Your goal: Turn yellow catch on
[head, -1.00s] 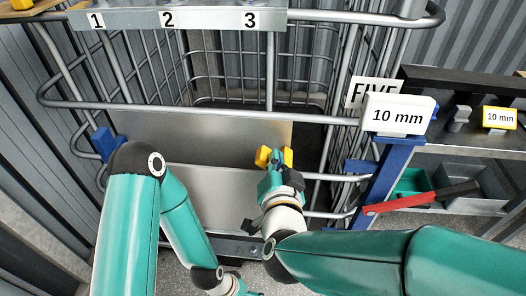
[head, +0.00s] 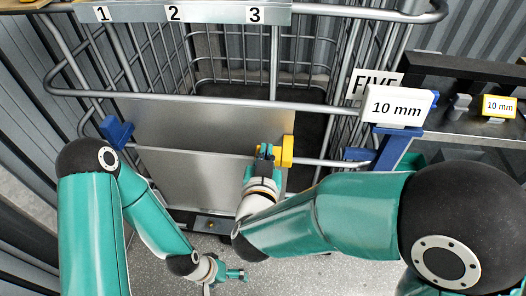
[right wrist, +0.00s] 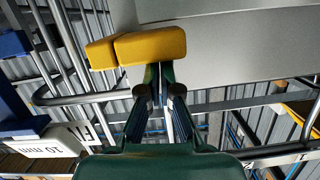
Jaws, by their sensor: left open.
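The yellow catch (head: 287,150) is at the right edge of the grey metal panel on the front of the wire cage. In the right wrist view the catch (right wrist: 150,46) is a rounded yellow block with a second yellow part left of it. My right gripper (head: 265,152) is at the catch's left side in the head view. In the right wrist view its fingertips (right wrist: 159,72) are close together at the block's near edge; whether they grip it is unclear. My left gripper (head: 240,275) is open and empty, low over the floor.
The wire cage (head: 330,106) has a plate numbered 1, 2, 3 (head: 215,14) on top. A blue piece (head: 117,131) is at the panel's left. A white "10 mm" block (head: 399,106) tops a blue post at right, beside a dark shelf (head: 470,75).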

